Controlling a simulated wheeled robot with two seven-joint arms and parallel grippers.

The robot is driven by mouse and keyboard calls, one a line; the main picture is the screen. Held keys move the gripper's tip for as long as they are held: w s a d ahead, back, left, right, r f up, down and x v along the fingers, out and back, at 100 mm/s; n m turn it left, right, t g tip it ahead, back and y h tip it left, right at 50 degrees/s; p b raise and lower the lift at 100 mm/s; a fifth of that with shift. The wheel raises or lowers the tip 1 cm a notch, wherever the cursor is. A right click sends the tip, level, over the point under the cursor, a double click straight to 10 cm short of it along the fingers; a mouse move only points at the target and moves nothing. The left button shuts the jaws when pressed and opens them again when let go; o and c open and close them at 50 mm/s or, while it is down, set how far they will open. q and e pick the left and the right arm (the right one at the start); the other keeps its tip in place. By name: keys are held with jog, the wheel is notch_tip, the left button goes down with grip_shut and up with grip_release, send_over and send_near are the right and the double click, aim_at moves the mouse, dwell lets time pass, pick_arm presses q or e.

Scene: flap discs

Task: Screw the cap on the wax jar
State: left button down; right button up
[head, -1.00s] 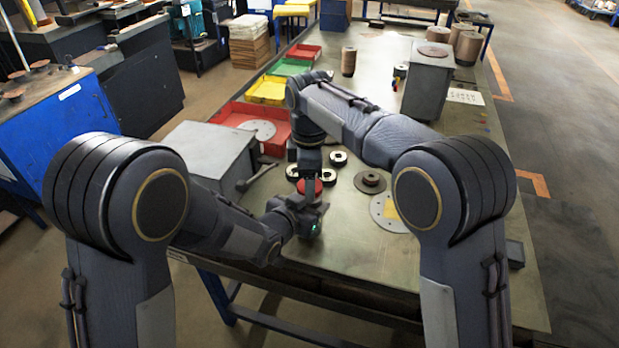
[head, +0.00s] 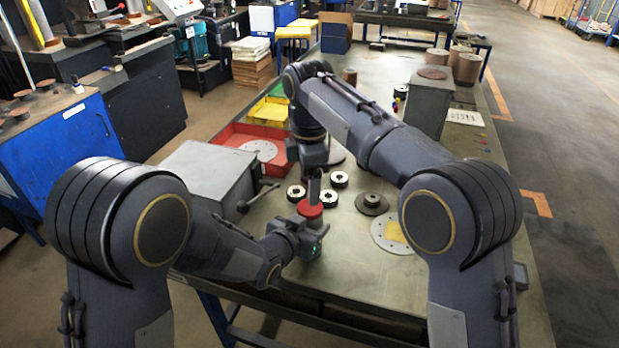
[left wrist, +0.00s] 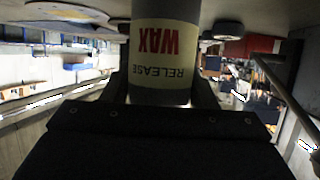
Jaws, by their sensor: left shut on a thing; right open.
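The wax jar (left wrist: 165,85) shows in the left wrist view as a grey cylinder with a cream label reading "RELEASE WAX", upside down in the picture. My left gripper (head: 308,232) is shut on it, with a finger on each side. In the head view the jar is mostly hidden by that gripper and the cap. The red cap (head: 310,210) lies at the jar's top; whether it is threaded on cannot be told. My right gripper (head: 314,193) is open, pointing straight down just above the cap. Contact between its fingertips and the cap is unclear.
Several dark rings (head: 328,198) lie just behind the jar. A dark flanged disc (head: 371,203) and a pale perforated disc (head: 382,236) are to the right. A grey box (head: 208,172) with a lever stands left. A red tray (head: 232,135) lies behind it.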

jog(key=r+n, duration=0.2)
jog(key=shift+n, duration=0.4)
jog(key=shift+f, duration=0.15)
jog(key=shift+f, duration=3.95)
jog(key=shift+c, duration=0.4)
jog(key=c, duration=0.9)
jog(key=m, duration=0.3)
jog(key=shift+w, duration=0.1)
